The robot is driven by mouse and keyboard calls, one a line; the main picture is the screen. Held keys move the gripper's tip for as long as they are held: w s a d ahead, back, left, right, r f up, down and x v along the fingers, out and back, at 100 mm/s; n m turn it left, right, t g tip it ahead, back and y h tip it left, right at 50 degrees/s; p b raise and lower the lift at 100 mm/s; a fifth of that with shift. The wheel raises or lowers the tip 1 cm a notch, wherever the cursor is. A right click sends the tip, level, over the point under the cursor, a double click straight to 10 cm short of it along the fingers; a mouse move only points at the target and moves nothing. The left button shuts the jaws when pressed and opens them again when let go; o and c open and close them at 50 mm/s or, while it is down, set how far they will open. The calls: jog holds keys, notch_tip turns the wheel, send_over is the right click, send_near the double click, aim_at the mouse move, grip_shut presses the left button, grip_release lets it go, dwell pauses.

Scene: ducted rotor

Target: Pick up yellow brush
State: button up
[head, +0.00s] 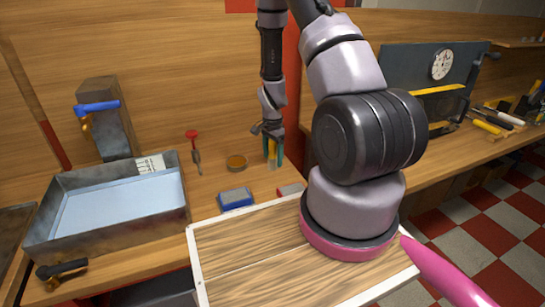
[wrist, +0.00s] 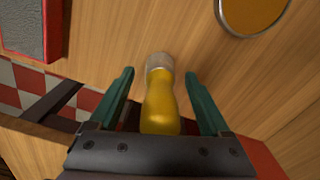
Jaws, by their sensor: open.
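The yellow brush (wrist: 161,100) shows in the wrist view with its yellow handle toward me and a grey metal band at its far end. My gripper (wrist: 160,82) is open, with one green finger on each side of the brush and a gap on both sides. In the head view my gripper (head: 272,160) is low over the wooden bench, and the yellow brush (head: 271,148) shows as a small yellow piece between the fingers. The bristles cannot be made out.
A round amber dish (head: 236,162), a red-handled tool (head: 195,150) and a blue-sided grey block (head: 236,199) lie left of my gripper. A red-sided block (head: 290,190) is close in front. A metal tray (head: 50,235) stands further left.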

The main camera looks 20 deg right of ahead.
grip_shut()
notch_tip(320, 180, up, 10)
jog(key=shift+r, duration=0.1)
dwell(0.5)
